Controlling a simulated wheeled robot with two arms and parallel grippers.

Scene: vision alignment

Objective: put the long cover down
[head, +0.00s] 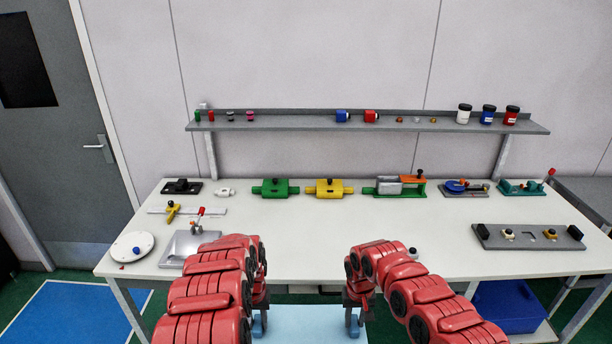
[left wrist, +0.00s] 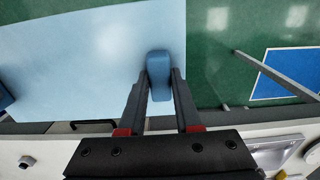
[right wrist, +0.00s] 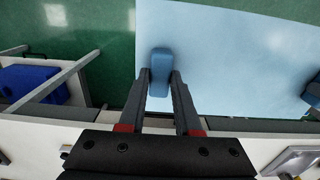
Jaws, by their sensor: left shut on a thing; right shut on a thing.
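The long cover (head: 308,325) is a flat light-blue panel with a darker blue handle near each end. It lies in front of the table's near edge at the bottom of the head view, and it also shows in the left wrist view (left wrist: 80,50) and right wrist view (right wrist: 235,60). My left gripper (head: 260,322) is shut on one handle (left wrist: 158,68). My right gripper (head: 354,322) is shut on the other handle (right wrist: 160,64). The cover's near part is cut off in the head view. I cannot tell whether anything supports it from below.
The white table (head: 330,225) is behind the cover, with fixtures along its back and a grey tray (head: 530,246) at right. A shelf (head: 380,124) with small parts is above. A blue bin (head: 505,308) stands under the table. The table's middle is clear.

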